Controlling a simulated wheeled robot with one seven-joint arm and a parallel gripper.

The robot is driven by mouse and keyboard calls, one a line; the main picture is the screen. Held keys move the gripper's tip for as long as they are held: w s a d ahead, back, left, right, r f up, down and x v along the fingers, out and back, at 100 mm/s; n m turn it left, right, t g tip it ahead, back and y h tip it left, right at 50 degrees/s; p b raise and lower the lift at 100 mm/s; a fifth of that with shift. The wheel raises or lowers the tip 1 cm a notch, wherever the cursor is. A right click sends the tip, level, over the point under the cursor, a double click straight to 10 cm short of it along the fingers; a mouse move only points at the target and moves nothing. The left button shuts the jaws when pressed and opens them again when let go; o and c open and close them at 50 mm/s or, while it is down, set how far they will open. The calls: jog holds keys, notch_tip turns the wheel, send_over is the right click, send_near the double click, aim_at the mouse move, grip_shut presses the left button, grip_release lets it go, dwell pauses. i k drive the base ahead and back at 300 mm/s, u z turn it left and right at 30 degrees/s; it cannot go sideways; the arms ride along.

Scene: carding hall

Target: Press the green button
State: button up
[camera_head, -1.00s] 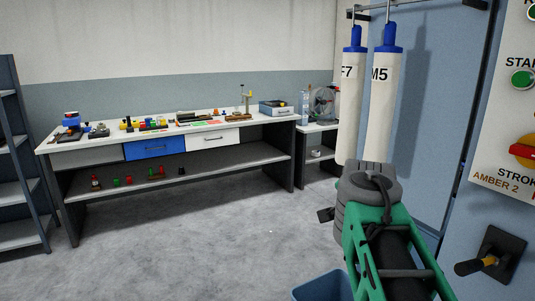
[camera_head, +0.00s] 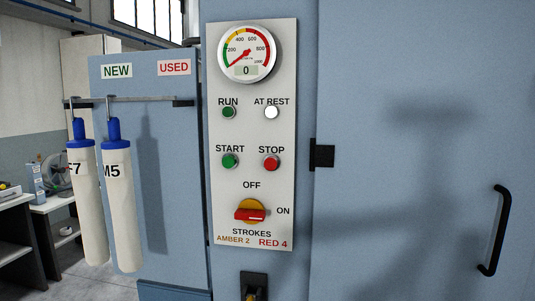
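The green button (camera_head: 230,161) sits on a pale control panel (camera_head: 222,190), under the label START. A red button (camera_head: 271,163) under STOP is to its right. Above the green button is a dark green round lamp (camera_head: 228,112) labelled RUN. A white lamp (camera_head: 271,112) labelled AT REST is beside that one and looks bright. My gripper is not in view, so I cannot see whether it is open or shut.
A red rotary handle (camera_head: 250,214) on yellow lies level, below the buttons. A dial gauge (camera_head: 246,53) shows 0. Two hanging white tubes (camera_head: 91,205) (camera_head: 122,205) are on the left. A blue door with a black handle (camera_head: 498,232) is on the right.

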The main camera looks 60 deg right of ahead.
aim_at(228, 162)
jog(key=z, duration=1.6)
